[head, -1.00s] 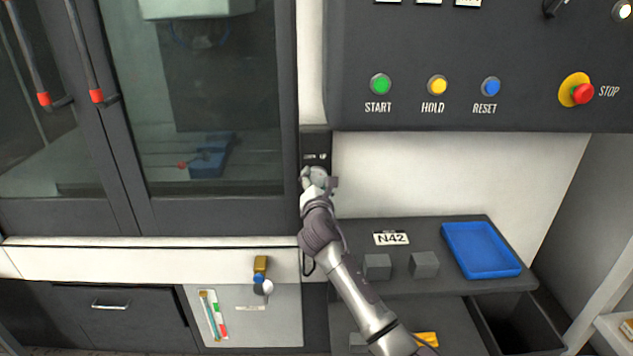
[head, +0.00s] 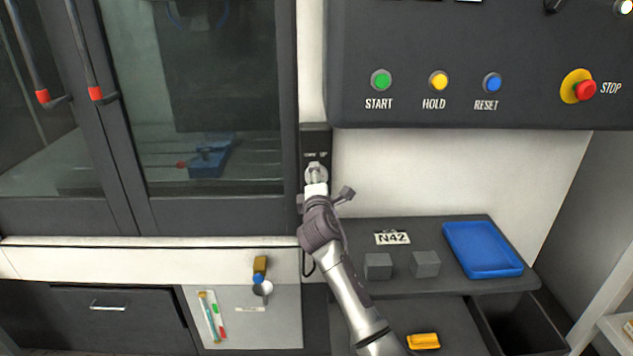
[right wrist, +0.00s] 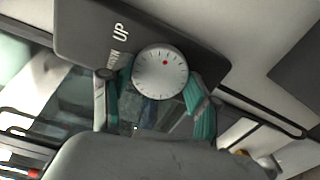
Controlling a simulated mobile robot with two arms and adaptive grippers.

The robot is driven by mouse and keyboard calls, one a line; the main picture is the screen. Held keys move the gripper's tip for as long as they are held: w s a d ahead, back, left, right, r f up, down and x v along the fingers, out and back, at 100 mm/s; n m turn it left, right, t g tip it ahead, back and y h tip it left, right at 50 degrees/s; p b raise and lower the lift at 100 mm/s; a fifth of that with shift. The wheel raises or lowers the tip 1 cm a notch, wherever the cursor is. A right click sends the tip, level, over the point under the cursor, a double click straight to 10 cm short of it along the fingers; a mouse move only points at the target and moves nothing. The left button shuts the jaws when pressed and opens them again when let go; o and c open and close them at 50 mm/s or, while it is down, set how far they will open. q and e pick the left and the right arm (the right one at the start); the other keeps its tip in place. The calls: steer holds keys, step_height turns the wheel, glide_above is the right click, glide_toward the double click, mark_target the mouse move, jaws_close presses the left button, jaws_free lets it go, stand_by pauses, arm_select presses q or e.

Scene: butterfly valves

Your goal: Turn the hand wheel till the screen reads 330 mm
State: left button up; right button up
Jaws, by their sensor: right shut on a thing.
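The hand wheel (head: 316,172) is a small pale round dial on a dark narrow panel (head: 316,140) beside the cabinet door. In the right wrist view the hand wheel (right wrist: 160,72) has a graduated face with a red dot, and "UP" is printed on the panel next to it. My right gripper (head: 317,184) reaches it from below. In the right wrist view the teal-padded fingers of my right gripper (right wrist: 159,80) sit on both sides of the wheel, shut on it. The screen with the mm reading is out of view. My left gripper is out of view.
A control panel (head: 540,50) with START, HOLD, RESET and STOP buttons overhangs at upper right. Below it, a dark shelf (head: 360,228) holds two grey blocks and a blue tray (head: 482,249). A glass-doored cabinet (head: 215,100) stands left, with a blue vise (head: 210,160) inside.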

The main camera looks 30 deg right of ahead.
steer(key=shift+f, duration=0.1)
stand_by(0.4)
steer(key=o, duration=1.2)
steer(key=shift+s, duration=0.1)
steer(key=v, duration=1.2)
